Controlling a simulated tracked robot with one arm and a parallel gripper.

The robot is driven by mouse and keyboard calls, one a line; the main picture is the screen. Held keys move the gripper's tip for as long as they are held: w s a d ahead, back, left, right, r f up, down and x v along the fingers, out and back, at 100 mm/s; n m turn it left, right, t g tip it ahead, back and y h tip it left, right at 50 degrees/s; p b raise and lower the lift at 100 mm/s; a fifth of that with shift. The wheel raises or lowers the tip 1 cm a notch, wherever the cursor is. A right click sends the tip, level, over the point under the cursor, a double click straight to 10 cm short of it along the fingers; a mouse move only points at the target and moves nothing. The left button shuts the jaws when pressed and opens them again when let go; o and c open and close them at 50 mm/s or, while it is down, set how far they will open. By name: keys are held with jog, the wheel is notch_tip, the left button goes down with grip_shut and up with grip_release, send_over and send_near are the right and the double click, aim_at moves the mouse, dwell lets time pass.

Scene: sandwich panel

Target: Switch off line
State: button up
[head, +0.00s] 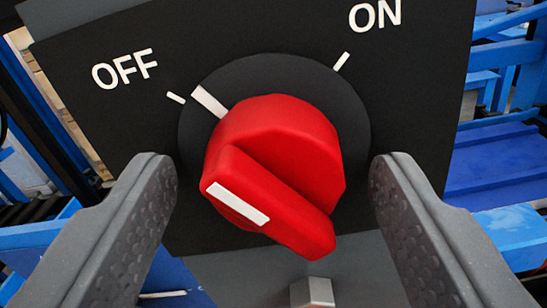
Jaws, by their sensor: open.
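A red rotary knob (275,165) sits on a round black dial (350,115) on a dark panel (240,30). The panel carries a white OFF label (125,69) at upper left and an ON label (375,14) at upper right, each with a tick. A white line on the dial lies close to the OFF tick. The knob's raised grip slants from upper left to lower right and has a white stripe on its front. My gripper (270,168) is open, with one finger on each side of the knob. Visible gaps separate both fingers from the red grip.
A small light grey block (312,292) sticks out below the knob, between my fingers. Blue metal framework (495,165) stands behind the panel on the right, and more blue structure shows on the left. The panel face around the knob is otherwise clear.

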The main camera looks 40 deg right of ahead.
jog(key=shift+d, duration=0.1)
jog(key=c, duration=1)
jog(key=shift+o, duration=0.2)
jog(key=shift+r+n+p, duration=0.15)
jog(key=shift+n+p, duration=0.35)
jog(key=shift+n, duration=0.8)
jog(key=o, duration=1)
jog(key=shift+c, duration=0.2)
jog(key=b+v, duration=0.3)
jog(key=v, duration=1)
jog(key=shift+s+a, duration=0.25)
jog(key=shift+a, duration=0.05)
